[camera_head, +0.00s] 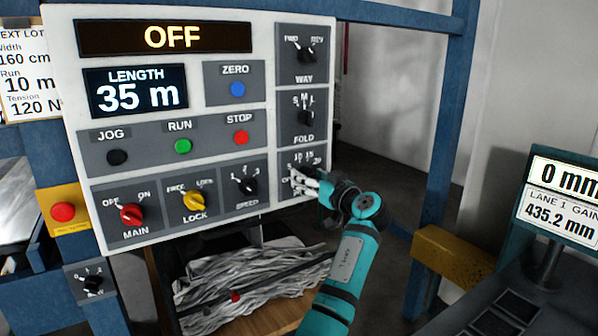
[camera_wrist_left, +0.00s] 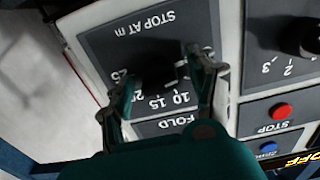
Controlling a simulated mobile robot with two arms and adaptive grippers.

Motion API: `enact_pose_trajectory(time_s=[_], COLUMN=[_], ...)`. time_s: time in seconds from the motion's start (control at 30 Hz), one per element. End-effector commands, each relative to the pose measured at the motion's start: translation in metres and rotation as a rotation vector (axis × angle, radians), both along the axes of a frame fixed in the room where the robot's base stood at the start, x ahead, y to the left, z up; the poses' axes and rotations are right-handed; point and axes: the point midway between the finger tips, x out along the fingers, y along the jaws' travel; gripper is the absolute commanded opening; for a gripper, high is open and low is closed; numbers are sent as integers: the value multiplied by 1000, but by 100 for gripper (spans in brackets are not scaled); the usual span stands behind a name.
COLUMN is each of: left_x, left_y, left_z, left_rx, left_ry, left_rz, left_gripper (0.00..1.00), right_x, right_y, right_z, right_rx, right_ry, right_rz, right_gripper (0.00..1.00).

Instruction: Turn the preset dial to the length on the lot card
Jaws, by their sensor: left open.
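The preset dial, marked STOP AT m, is a dark knob (camera_wrist_left: 155,72) on a grey plate, upside down in the left wrist view. Numbers 10, 15, 20 and 25 show around it; its pointer cannot be made out. In the head view the dial's plate (camera_head: 291,160) is at the panel's lower right, its knob mostly hidden by my gripper. The lot card (camera_head: 28,75) at the far left reads Run 10 m. My left gripper (camera_head: 312,184) is open at the dial; in the left wrist view its fingers (camera_wrist_left: 165,85) stand on either side of the knob. My right gripper is not in view.
The white control panel (camera_head: 262,30) shows OFF and LENGTH 35 m. The FOLD knob (camera_head: 305,117) sits just above the dial and the SPEED knob (camera_head: 246,186) to its left. A blue post (camera_head: 447,130) stands to the right.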

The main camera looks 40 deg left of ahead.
Motion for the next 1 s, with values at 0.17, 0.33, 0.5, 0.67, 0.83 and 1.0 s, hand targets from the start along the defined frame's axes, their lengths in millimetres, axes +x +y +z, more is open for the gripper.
enact_pose_trajectory(time_s=[0.17, 0.33, 0.5, 0.67, 0.83, 1.0], left_x=[1, 0, 0, 0, 0, 0], left_y=[-2, -2, -2, -2, -2, -1], left_z=[0, 0, 0, 0, 0, 0], left_rx=[0, 1, 1, 1, 1, 7], left_ry=[1, 1, 0, 0, 1, 14], left_rz=[0, 0, 0, 0, 0, 0], left_gripper=[60, 60, 40, 19, 4, 4], right_x=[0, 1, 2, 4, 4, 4], right_y=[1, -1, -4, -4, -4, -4], right_z=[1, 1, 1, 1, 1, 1], right_rx=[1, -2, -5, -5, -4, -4], right_ry=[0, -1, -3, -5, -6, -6], right_rz=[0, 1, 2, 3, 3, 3], right_gripper=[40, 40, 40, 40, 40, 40])
